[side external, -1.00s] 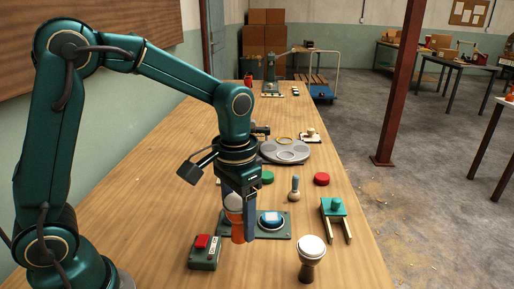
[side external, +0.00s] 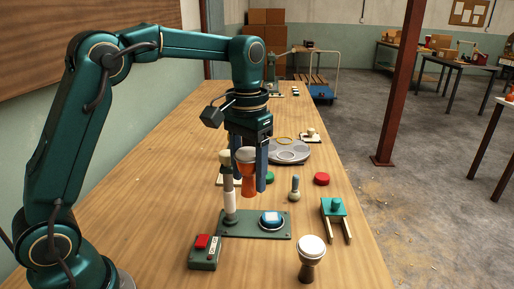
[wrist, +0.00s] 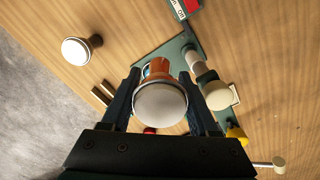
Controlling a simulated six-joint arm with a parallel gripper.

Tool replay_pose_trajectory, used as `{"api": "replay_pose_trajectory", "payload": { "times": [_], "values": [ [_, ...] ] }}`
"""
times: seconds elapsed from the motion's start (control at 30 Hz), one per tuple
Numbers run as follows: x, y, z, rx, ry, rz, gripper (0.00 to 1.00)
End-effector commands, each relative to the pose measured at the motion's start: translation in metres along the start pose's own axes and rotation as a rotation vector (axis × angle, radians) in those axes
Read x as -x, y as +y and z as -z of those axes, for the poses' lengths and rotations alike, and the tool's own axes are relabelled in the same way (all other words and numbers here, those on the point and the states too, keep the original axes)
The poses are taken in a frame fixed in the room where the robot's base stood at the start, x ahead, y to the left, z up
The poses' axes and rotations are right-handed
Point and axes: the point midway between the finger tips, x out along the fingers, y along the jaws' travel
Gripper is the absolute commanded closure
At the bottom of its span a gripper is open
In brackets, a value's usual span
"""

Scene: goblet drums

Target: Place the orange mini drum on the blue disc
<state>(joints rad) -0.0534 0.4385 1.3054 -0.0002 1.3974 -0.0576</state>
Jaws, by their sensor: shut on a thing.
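The orange mini drum (side external: 248,182) is upright between the fingers of my gripper (side external: 250,188), which is shut on it. It hangs above the bench, just right of a post in the side view. In the wrist view the drum's white head (wrist: 160,104) faces the camera, with its orange body (wrist: 159,68) beyond, between my gripper's fingers (wrist: 160,76). A blue disc-like pad (side external: 265,226) with a pale patch on top sits on the green base plate (side external: 240,232), below and slightly right of the drum. In the wrist view the drum hides most of the pad.
The pale post (side external: 229,200) with a cream knob rises from the plate close beside the drum.

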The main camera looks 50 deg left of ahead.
Motion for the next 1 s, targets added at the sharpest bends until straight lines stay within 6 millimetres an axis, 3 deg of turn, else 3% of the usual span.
{"api": "replay_pose_trajectory", "payload": {
  "times": [0.5,1.0],
  "values": [
    [0.004,0.005,0.053,-0.167,-0.001,-0.001,0.94],
    [-0.003,0.008,0.065,-0.235,-0.001,-0.001,0.94]
  ]
}}
